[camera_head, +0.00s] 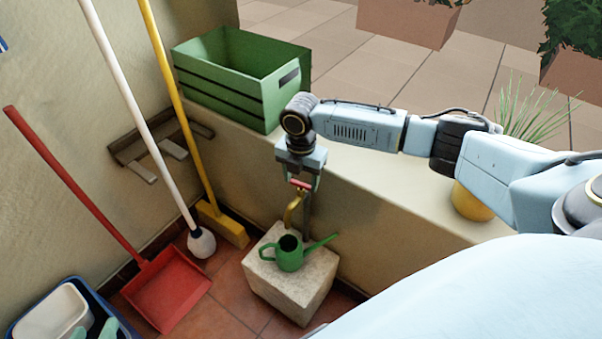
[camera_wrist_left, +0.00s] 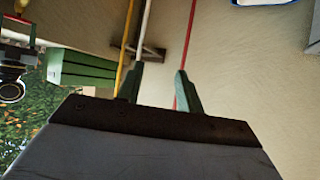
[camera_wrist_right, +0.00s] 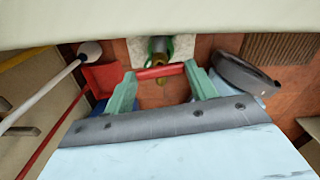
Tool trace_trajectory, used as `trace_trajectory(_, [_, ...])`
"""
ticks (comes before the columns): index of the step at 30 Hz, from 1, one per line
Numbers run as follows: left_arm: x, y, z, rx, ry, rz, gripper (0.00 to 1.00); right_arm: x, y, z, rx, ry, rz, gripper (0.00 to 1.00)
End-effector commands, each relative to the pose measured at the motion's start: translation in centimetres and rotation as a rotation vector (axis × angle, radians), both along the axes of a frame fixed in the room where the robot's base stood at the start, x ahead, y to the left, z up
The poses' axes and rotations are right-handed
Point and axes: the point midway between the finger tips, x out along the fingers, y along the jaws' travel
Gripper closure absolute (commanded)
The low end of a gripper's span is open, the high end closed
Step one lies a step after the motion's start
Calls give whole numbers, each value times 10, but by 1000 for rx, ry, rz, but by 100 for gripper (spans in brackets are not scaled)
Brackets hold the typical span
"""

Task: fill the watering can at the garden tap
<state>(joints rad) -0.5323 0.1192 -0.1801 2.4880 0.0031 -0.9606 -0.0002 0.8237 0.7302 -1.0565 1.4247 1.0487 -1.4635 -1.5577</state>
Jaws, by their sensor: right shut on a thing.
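The green watering can (camera_head: 290,257) stands upright on a pale stone block (camera_head: 309,295), its spout pointing right. The brass tap (camera_head: 292,211) comes down just above its opening. No water stream is discernible. My right gripper (camera_head: 302,181) is at the tap, shut on its red handle (camera_wrist_right: 160,72), which spans between the fingers in the right wrist view. The can is partly hidden behind the tap there. My left gripper (camera_wrist_left: 159,82) is open and empty in its wrist view; its fingertips (camera_head: 94,328) show at the head view's lower left edge, away from the can.
A green crate (camera_head: 220,100) and a yellow pot (camera_head: 470,203) stand on the low wall's ledge (camera_head: 385,190). A white-handled brush (camera_head: 200,243), yellow broom (camera_head: 224,224) and red dustpan (camera_head: 165,290) stand left of the block. A blue tub (camera_head: 92,296) is at lower left.

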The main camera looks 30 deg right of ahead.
Motion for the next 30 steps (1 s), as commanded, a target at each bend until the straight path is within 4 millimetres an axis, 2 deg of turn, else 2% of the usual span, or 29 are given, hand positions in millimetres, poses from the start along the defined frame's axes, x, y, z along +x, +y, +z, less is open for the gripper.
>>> trace_trajectory(8, [-41, 20, -33, 75, 302, 28, 64, -1, 0, 2, -2, 3, 65, 66])
trace_trajectory(17, [-99, 46, -63, 160, 658, 63, 64, -1, 0, 4, -1, 3, 179, 66])
trace_trajectory(22, [-95, 50, -86, 175, 679, 65, 64, -1, 0, 1, -2, 2, 246, 66])
trace_trajectory(30, [-93, 52, -93, 177, 678, 66, 64, 0, 0, 0, 0, 1, 268, 66])
